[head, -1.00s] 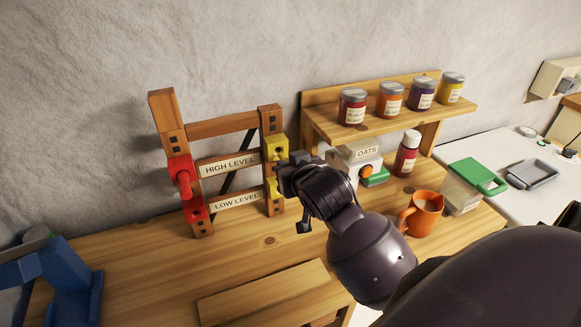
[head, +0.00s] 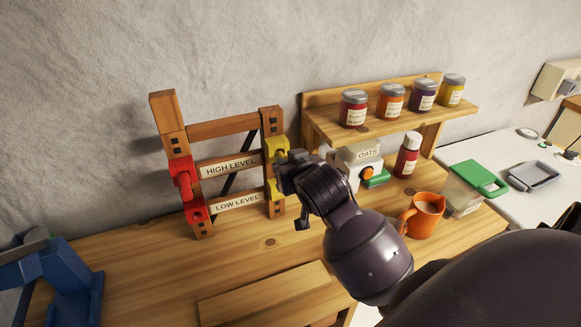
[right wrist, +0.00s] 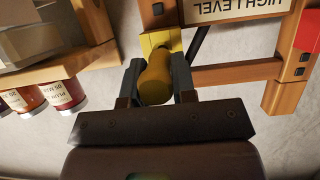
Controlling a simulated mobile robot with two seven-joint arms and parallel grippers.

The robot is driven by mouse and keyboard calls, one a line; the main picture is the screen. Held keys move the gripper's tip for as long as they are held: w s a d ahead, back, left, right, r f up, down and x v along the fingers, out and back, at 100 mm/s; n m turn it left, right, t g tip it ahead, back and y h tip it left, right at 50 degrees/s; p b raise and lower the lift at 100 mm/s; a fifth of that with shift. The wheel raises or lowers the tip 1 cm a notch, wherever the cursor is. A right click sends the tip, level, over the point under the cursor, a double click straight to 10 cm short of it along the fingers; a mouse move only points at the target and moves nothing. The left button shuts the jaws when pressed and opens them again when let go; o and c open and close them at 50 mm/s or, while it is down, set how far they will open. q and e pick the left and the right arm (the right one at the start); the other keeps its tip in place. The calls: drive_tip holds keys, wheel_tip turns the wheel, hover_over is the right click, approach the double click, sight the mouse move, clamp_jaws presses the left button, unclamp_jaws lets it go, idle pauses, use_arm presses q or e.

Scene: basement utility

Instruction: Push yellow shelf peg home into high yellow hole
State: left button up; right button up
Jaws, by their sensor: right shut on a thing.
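The wooden frame (head: 223,130) stands upright at the back of the bench, with crossbars labelled HIGH LEVEL and LOW LEVEL. A yellow block with the high hole (head: 276,147) sits on its right post at the HIGH LEVEL bar, and it also shows in the right wrist view (right wrist: 163,40). My right gripper (head: 287,162) is at this block. In the right wrist view my right gripper (right wrist: 156,80) is shut on the yellow shelf peg (right wrist: 155,78). The peg's far end meets the yellow block; its depth in the hole is hidden. My left gripper is not in view.
Red pieces (head: 181,177) are on the left post. To the right are an oats container (head: 362,155), an orange mug (head: 424,215) and a shelf (head: 385,122) with several jars. A wooden box (head: 265,295) lies in front.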

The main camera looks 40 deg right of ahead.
drive_tip(key=shift+w+d, duration=0.15)
drive_tip(key=shift+w, duration=0.45)
drive_tip(key=shift+w+d, duration=0.15)
drive_tip(key=shift+w, duration=0.45)
drive_tip(key=o, duration=1)
